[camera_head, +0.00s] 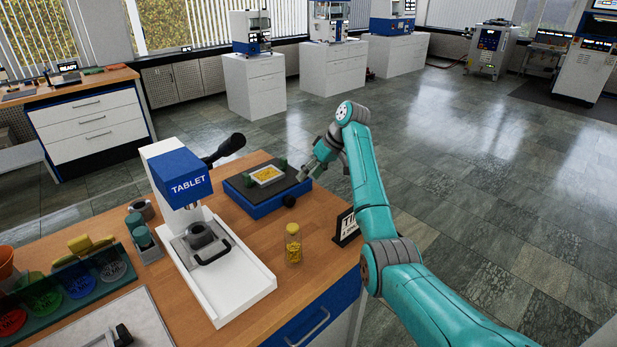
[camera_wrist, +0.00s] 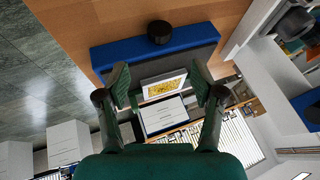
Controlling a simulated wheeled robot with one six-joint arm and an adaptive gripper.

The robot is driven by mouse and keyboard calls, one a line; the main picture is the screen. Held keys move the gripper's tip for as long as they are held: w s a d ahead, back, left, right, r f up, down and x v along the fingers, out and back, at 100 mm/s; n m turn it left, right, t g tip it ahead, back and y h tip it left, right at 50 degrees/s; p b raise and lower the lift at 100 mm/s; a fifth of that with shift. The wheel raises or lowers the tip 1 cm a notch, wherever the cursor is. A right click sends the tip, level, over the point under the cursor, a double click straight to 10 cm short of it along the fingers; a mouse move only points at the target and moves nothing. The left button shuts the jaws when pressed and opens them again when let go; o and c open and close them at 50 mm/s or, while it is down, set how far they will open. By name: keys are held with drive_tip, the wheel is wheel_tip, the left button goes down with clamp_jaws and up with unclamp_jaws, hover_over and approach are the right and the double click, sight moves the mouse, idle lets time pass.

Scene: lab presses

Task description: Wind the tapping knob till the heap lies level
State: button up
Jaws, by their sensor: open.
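The tapping unit (camera_head: 252,205) is a blue box with a dark grey top on the wooden bench. A white-rimmed tray (camera_head: 256,184) with yellow material (camera_head: 268,173) lies on top; whether the heap is level is too small to tell. The black knob (camera_head: 289,201) sticks out of the blue front side; in the wrist view it is a dark round knob (camera_wrist: 160,32), ahead of the fingertips.
A white tablet press (camera_head: 182,165) with a black-knobbed lever stands left of the unit. A small jar with yellow contents (camera_head: 293,245) and a dark sign (camera_head: 346,228) stand near the bench's front edge. Coloured bins (camera_head: 80,280) are at the left. Bare wood lies before the knob.

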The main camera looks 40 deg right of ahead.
drive_tip(key=h, duration=0.4)
approach(292, 198)
drive_tip(key=x, duration=1.1)
drive_tip(key=shift+a, duration=0.15)
drive_tip(key=c, duration=1.1)
drive_tip(key=shift+s+y, duration=0.1)
drive_tip(key=shift+y, duration=0.3)
drive_tip(key=shift+m+y, duration=0.3)
drive_tip(key=shift+y, duration=0.1)
